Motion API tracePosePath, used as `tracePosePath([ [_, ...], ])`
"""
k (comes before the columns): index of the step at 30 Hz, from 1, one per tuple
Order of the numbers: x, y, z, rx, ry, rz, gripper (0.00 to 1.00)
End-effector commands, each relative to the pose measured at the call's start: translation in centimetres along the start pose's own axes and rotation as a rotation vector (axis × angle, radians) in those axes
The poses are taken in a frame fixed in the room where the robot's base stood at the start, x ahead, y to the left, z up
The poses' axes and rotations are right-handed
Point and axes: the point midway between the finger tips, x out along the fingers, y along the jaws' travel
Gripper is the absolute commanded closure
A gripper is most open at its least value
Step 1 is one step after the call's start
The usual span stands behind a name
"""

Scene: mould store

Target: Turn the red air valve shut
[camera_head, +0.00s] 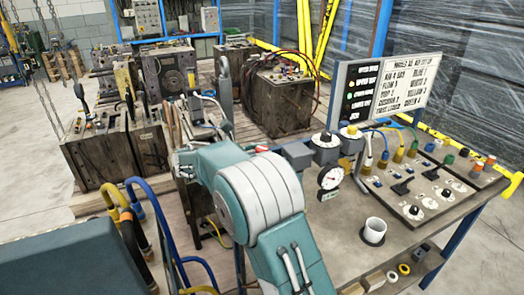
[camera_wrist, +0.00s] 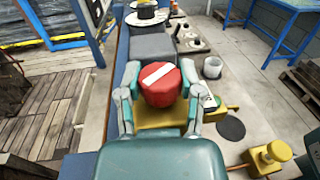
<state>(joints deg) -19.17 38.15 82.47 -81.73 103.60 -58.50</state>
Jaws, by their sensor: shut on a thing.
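The red air valve (camera_wrist: 162,86) is a round red knob with a white bar across its top, on a yellow body (camera_wrist: 160,117) in the wrist view. The white bar slants, its right end higher in the picture. My gripper (camera_wrist: 160,78) has one finger on each side of the knob and is shut on it. In the head view only a small red part of the valve (camera_head: 262,149) shows behind my teal arm. My fingers cannot be made out there.
A grey block (camera_wrist: 153,47) stands just beyond the valve. A pressure gauge (camera_head: 330,178), a white cup (camera_head: 375,229) and a switch panel (camera_head: 418,190) are on the bench to the right. A lettered board (camera_head: 382,88) stands behind. Hoses (camera_head: 135,197) hang at the lower left.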

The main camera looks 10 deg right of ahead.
Motion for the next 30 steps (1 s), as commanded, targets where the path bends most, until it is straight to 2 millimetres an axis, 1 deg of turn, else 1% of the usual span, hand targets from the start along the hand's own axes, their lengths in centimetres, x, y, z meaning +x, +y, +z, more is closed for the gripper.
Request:
tracePosePath([
  [11,-0.1,0.2,0.2,0.008,-0.002,0.007,1.00],
  [12,-0.1,0.2,0.2,0.008,-0.002,0.007,0.35],
  [13,-0.1,0.2,0.2,0.007,-0.002,0.006,0.21],
  [14,-0.1,0.2,0.2,0.007,-0.002,0.005,0.17],
  [25,0.0,0.0,0.1,0.004,0.000,0.001,0.17],
  [28,-0.7,0.1,0.1,0.004,0.000,0.002,0.17],
  [30,-1.7,0.1,0.1,0.005,-0.001,0.004,0.17],
])
